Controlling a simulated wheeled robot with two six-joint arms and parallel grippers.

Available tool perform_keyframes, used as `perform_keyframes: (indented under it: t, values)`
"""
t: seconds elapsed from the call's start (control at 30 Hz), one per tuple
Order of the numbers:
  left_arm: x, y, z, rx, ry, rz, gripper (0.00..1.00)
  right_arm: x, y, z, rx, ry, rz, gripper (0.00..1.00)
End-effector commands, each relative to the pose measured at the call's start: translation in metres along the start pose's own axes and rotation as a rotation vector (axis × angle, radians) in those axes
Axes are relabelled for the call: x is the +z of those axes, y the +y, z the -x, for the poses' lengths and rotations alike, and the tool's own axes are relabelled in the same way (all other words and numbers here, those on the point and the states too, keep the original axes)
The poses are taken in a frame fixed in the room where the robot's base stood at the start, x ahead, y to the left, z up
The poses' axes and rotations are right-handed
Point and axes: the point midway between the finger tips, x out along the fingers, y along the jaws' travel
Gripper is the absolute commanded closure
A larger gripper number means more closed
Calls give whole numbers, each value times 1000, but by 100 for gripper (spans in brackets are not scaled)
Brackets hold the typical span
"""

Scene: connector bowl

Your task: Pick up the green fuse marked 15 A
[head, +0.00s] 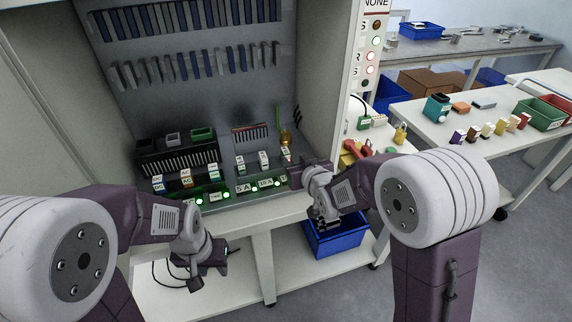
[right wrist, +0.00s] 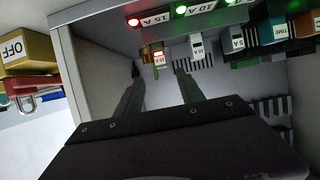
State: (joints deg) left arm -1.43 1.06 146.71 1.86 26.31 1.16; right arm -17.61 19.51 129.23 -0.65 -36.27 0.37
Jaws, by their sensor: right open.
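In the right wrist view, a small upright piece (right wrist: 159,60) with a red-lit label stands beyond my right fingertips, roughly in line with the gap between them. It seems to have a dark green body, and its label is too small to read. A "15 A" sign with a red light (right wrist: 148,20) is above it. In the head view, a similar small piece (head: 286,155) stands at the right end of a row in the cabinet. My right gripper (right wrist: 158,80) is open and empty, its fingers reaching into the cabinet. My left gripper (head: 192,272) hangs low before the bench; its jaws are unclear.
The cabinet's right wall (head: 322,80) is close to my right arm. Two more labelled pieces (head: 264,160) stand left in the row, beside a black slotted block (head: 178,158). A blue bin (head: 338,240) is below. Side tables hold loose parts and bins.

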Motion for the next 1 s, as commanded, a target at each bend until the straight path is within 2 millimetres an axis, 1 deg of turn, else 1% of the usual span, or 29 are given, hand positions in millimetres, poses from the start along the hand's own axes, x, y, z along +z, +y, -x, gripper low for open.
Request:
perform_keyframes:
  t: [0.07, 0.2, 0.27, 0.47, 0.6, 0.7, 0.8, 0.97, 1.0]
  values:
    - [0, 0, 1, 0, 0, 0, 64, -1, 0, -4, 0, -1, 0, 55]
    - [0, 0, 0, 0, 1, 0, 64, 0, 0, -27, 0, -2, 0, 55]
    - [0, 0, 0, 0, 1, 0, 64, 0, 0, -34, 0, -2, 0, 55]
    - [0, 0, 0, 0, 1, 0, 64, 0, 0, -44, 0, -1, 0, 55]
    - [0, 0, -2, 0, 1, 0, 64, 4, -2, -70, 0, -2, 1, 55]
    - [0, 0, -2, 0, 0, 0, 64, 4, -2, -84, 0, -1, 1, 55]
    - [0, 0, -2, 0, 0, 0, 64, 3, -2, -90, 0, -1, 0, 55]
    - [0, 0, -2, 0, 0, 0, 64, 3, -2, -90, 0, -1, 0, 55]
    - [0, 0, -2, 0, 0, 0, 64, 3, -2, -90, 0, -1, 0, 60]
